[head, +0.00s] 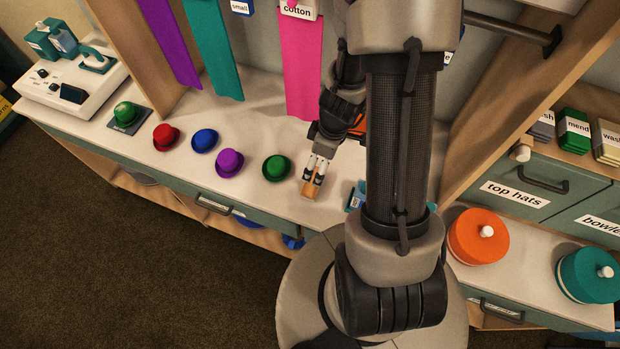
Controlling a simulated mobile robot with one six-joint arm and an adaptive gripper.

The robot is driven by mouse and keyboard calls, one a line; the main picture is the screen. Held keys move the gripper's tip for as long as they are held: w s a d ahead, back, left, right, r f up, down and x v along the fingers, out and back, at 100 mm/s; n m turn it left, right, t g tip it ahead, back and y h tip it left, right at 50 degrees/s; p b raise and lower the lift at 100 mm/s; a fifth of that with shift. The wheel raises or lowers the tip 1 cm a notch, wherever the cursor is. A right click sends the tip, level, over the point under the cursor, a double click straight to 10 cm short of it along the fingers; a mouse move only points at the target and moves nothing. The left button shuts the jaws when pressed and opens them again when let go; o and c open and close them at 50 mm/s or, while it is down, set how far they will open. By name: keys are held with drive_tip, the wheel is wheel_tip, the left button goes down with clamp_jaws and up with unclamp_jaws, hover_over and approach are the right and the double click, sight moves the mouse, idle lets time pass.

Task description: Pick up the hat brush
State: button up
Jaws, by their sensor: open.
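A small tan wooden piece, which looks like the hat brush (310,190), lies on the white counter near its front edge. My gripper (313,179) points down at it, with its pale fingertips right at the piece. The gripper is open. The fingers cover part of the piece, and I cannot tell whether they touch it. The rest of its shape is hidden or too small to make out.
A green hat (276,168) sits close left of my gripper, with purple (230,163), blue (204,140) and red (166,137) hats further left. A teal-blue item (355,196) is close right, partly behind my arm. A pink ribbon (302,70) hangs behind.

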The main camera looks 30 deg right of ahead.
sight(313, 180)
drive_tip(key=shift+o, duration=0.4)
drive_tip(key=f+b, duration=0.1)
drive_tip(key=f, duration=0.2)
drive_tip(key=f+b, duration=0.2)
drive_tip(key=f, duration=0.1)
drive_tip(key=w+f+b, duration=0.1)
drive_tip(key=f, duration=0.2)
drive_tip(key=shift+a+b, duration=0.35)
drive_tip(key=shift+a, duration=0.05)
drive_tip(key=f+b, duration=0.2)
drive_tip(key=f, duration=0.1)
drive_tip(key=w+f+b, duration=0.1)
drive_tip(key=f, duration=0.1)
drive_tip(key=c, duration=0.9)
